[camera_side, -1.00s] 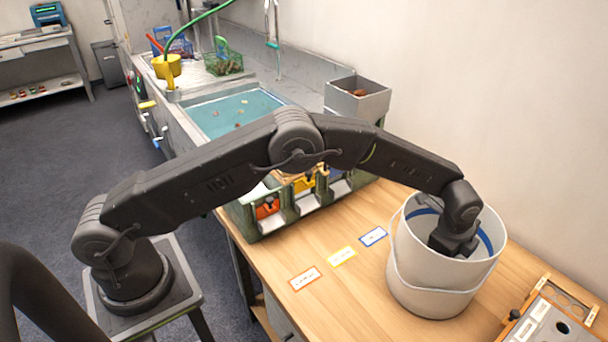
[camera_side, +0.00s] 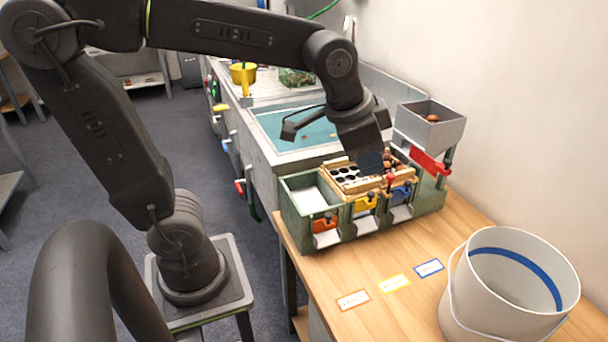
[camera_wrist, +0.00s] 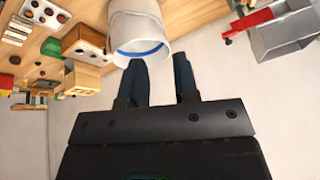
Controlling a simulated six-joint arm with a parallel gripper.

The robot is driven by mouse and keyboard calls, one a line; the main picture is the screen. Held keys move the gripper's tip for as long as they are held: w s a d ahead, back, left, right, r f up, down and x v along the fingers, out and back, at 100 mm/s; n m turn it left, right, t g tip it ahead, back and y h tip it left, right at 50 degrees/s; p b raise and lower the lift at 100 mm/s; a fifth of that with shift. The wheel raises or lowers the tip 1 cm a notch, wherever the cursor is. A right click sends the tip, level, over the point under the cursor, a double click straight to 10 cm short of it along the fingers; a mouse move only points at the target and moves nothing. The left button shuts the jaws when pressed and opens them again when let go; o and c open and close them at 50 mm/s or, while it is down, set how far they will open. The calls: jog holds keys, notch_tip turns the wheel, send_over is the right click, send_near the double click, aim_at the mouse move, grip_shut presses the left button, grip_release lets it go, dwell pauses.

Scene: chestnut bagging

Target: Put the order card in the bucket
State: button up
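Three small cards lie flat on the wooden table: one orange-edged (camera_side: 353,300), one yellow-edged (camera_side: 394,283) and one blue-edged (camera_side: 429,268). I cannot tell which is the order card. The white bucket (camera_side: 490,318), with a blue band inside, stands upright to their right; its floor is hidden. The bucket (camera_wrist: 140,25) also shows at the top of the wrist view, beyond my fingers. My gripper (camera_side: 329,147) is raised over the green box, away from the cards and bucket. In the wrist view its fingers (camera_wrist: 160,80) are apart with nothing between them.
A green box (camera_side: 298,208) with several coloured gates and a perforated wooden tray (camera_side: 350,178) stands behind the cards. A grey hopper (camera_side: 430,128) with a red chute (camera_side: 428,162) is at its right. A sink (camera_side: 290,130) lies further back. The table around the cards is clear.

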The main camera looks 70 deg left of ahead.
jog(key=s+a+f+n, duration=0.2)
jog(key=s+f+n, duration=0.1)
jog(key=s, duration=0.7)
jog(key=shift+s+a+n+t, duration=0.2)
jog(key=shift+n+t, duration=0.1)
jog(key=shift+n, duration=0.2)
dwell(0.3)
